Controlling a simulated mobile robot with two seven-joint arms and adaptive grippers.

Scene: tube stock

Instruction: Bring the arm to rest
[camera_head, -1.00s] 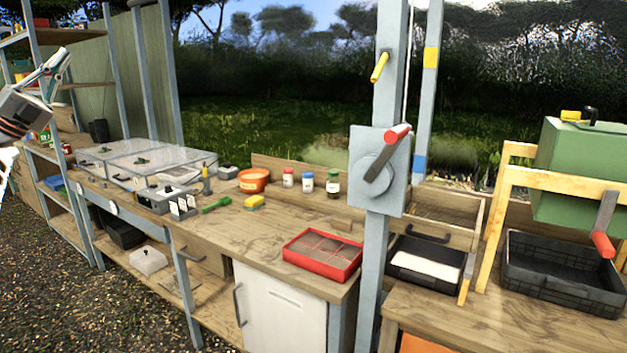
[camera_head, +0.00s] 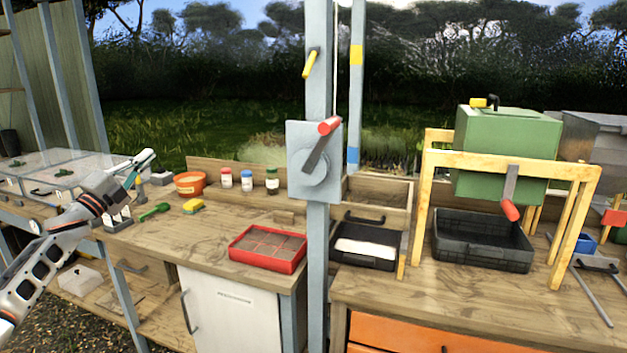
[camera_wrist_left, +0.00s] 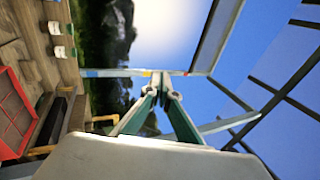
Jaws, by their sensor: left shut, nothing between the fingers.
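My left arm comes in from the left in the head view. Its gripper (camera_head: 143,163) is raised over the left part of the bench, with its fingertips near the clear-lidded boxes and the orange pot in the picture. In the left wrist view the two green fingers (camera_wrist_left: 161,80) converge at their tips, and the gripper is shut with nothing held. Background and sky show beyond the tips. My right gripper is not in view.
A blue-grey post with a red-handled crank (camera_head: 318,152) stands at the bench front. A green tank (camera_head: 507,150) on a wooden frame stands right.

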